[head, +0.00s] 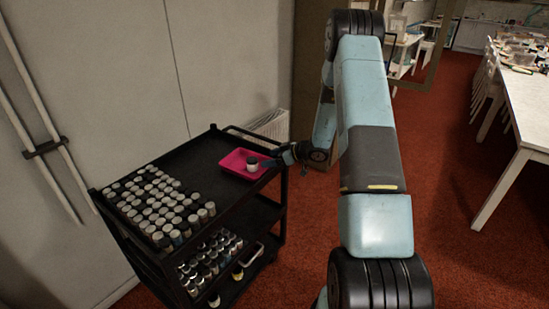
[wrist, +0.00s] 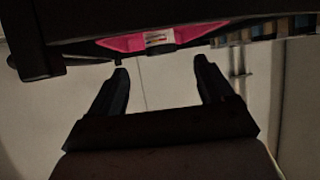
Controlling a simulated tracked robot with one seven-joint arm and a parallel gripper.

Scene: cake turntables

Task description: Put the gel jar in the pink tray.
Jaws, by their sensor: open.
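The pink tray (head: 232,162) lies on the top shelf of the black cart, near its right end. A small jar with a pale lid and a darker body, apparently the gel jar (head: 252,164), stands upright inside the tray. My gripper (head: 272,161) is at the tray's right edge, close to the jar. In the wrist view, the two fingers of my gripper (wrist: 162,67) are apart with nothing between them. Beyond them are the pink tray (wrist: 118,43) and the jar's pale label (wrist: 159,39). Whether a finger touches the tray is unclear.
Many jars (head: 158,207) stand close together on the left part of the black cart (head: 205,165). More bottles (head: 209,262) stand on the lower shelf. A pale cabinet (head: 90,90) is behind the cart. A white table (head: 525,110) is far right, with red floor between.

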